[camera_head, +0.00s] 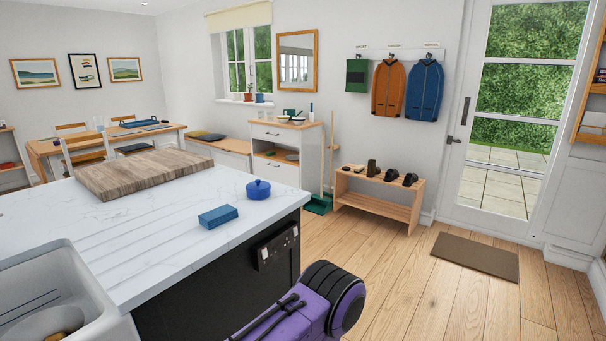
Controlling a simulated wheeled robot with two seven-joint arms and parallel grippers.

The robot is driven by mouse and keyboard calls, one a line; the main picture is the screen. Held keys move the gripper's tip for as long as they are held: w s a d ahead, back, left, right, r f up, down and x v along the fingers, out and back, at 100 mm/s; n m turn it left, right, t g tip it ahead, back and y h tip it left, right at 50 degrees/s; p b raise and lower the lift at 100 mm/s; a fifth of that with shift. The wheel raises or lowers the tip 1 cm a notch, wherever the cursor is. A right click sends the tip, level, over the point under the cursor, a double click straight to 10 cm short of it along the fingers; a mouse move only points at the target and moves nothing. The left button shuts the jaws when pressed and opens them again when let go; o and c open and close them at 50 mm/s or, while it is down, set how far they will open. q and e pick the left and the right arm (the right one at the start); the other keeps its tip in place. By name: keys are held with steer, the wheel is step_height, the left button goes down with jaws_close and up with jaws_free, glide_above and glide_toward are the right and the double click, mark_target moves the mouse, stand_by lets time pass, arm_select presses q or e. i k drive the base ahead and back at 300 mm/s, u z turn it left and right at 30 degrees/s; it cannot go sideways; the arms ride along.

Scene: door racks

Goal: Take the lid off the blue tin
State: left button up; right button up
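A small round blue tin (258,190) with a domed lid and a small knob on top stands on the white marble counter (165,228), near its right corner. The lid appears to be seated on it. Neither of my grippers is in view. A purple and black part of my own body shows at the bottom centre, below the counter's edge and apart from the tin.
A blue rectangular block (218,217) lies left of the tin, towards me. A wooden board (142,174) lies behind on the counter; a white sink (55,295) is at lower left. A shoe bench (378,198) and doormat (474,257) stand on the floor beyond.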

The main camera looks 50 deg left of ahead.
mark_target(258, 187)
steer(key=i, duration=1.95)
steer(key=u, duration=3.7)
